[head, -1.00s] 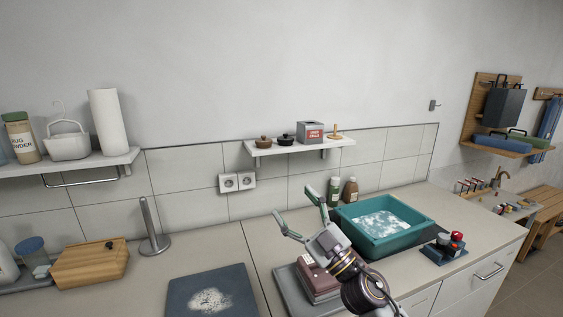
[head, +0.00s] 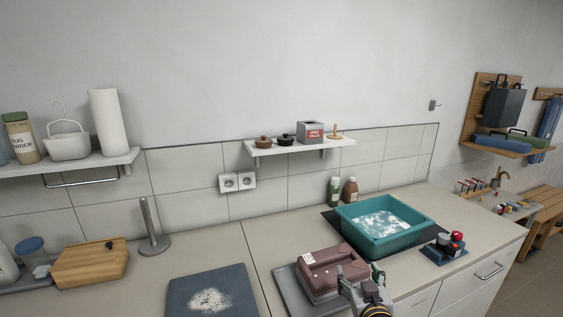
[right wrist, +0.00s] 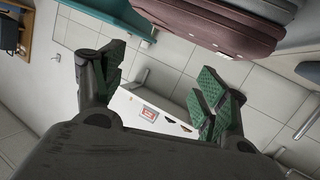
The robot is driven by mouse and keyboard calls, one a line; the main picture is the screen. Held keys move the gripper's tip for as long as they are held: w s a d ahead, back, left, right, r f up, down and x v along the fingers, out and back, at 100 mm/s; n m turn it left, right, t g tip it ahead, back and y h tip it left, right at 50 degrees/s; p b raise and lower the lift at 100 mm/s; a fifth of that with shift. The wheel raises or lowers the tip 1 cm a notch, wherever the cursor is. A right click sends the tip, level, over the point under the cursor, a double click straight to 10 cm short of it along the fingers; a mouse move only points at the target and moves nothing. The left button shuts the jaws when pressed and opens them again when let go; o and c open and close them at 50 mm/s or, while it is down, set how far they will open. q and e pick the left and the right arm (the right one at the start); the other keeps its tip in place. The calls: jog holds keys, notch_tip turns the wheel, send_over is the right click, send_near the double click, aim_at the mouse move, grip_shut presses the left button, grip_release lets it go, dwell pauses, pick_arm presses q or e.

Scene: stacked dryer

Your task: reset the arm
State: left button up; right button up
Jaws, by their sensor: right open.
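My right gripper (head: 361,279) is low at the bottom edge of the head view, in front of a maroon box-like item (head: 332,268) on a grey tray (head: 290,291). In the right wrist view its green-padded fingers (right wrist: 160,88) are spread apart with nothing between them. The maroon item also shows at the top of that view (right wrist: 215,22), beyond the fingers. My left gripper is not in view.
A teal basin (head: 412,226) with foamy water stands right of the maroon item. A dark mat (head: 245,288) with white powder lies to the left. A small stand with red and black knobs (head: 446,247) is near the counter's right end. A wall shelf (head: 310,147) is above.

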jog(key=s+d+f+n+g+y, duration=0.1)
jog(key=s+f+g, duration=0.5)
jog(key=s+f, duration=0.4)
jog(key=s+d+f+g, duration=0.1)
jog(key=s+f+g, duration=0.6)
jog(key=s, duration=0.6)
notch_tip(320, 180, down, 34)
jog(key=s, duration=0.2)
jog(key=s+d+f, duration=0.1)
jog(key=s+f, duration=0.9)
jog(key=s, duration=0.1)
jog(key=s+d+f+g, duration=0.1)
jog(key=s+d+f, duration=0.1)
jog(key=s+f, duration=0.8)
jog(key=shift+s+d+n, duration=0.3)
jog(key=shift+s, duration=0.5)
